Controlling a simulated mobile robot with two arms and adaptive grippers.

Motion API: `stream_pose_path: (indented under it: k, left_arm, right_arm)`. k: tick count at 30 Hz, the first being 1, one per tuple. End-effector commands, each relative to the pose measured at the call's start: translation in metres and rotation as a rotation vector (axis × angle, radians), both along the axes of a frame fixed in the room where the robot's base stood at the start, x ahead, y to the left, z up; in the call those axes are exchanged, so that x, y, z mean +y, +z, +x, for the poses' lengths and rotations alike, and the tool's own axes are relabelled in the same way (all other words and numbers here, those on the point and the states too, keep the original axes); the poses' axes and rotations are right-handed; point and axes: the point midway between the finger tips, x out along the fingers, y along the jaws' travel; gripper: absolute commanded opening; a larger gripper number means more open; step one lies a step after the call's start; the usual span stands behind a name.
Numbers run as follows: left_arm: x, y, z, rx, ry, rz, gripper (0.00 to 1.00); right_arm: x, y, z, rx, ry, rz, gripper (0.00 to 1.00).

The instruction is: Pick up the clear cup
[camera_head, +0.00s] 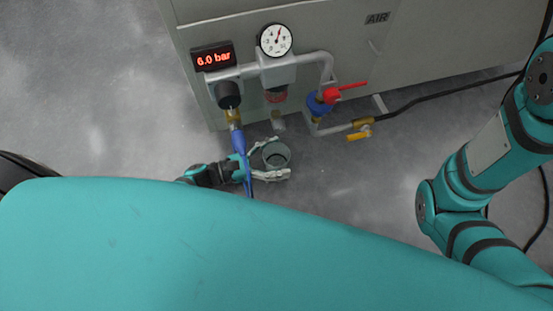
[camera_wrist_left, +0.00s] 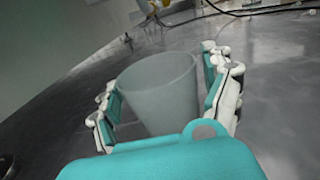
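The clear cup (camera_head: 276,154) is a greyish, see-through tumbler below the gauge panel, its open rim facing up in the head view. My left gripper (camera_head: 281,158) reaches in from the left with one finger on each side of the cup. In the left wrist view, the cup (camera_wrist_left: 160,92) stands between the two spread fingers of my left gripper (camera_wrist_left: 165,80). A narrow gap shows between the cup and the right finger; contact on the left side is unclear. My right gripper is out of view; only part of my right arm shows.
A grey cabinet (camera_head: 410,55) stands behind the cup. Its pipes carry a gauge (camera_head: 275,40), a red 6.0 bar display (camera_head: 213,57), a red-handled valve (camera_head: 345,91) and a yellow one (camera_head: 359,134). A blue hose (camera_head: 240,146) hangs close to my left gripper. A black cable (camera_head: 440,102) runs right.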

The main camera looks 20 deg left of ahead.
Motion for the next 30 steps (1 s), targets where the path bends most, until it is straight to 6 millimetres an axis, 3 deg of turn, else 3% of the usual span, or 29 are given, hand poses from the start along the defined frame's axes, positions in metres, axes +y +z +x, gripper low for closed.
stream_pose_path:
  k: [1, 7, 12, 22, 30]
  left_arm:
    - [0.0, 0.0, 0.0, 0.0, 0.0, 0.0, 0.73]
    - [0.0, 0.0, 0.0, 0.001, 0.0, 0.001, 0.47]
    - [0.001, 0.0, 0.0, 0.001, 0.0, 0.001, 0.42]
    - [0.001, 0.004, 0.0, 0.001, 0.0, 0.001, 0.41]
    - [0.0, 0.033, 0.0, -0.001, 0.001, -0.001, 0.41]
  right_arm:
    - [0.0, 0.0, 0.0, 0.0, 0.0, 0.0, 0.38]
    - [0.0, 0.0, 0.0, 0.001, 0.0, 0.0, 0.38]
    - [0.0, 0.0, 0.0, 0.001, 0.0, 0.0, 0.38]
    - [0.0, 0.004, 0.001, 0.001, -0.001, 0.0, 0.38]
    - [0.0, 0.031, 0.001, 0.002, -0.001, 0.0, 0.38]
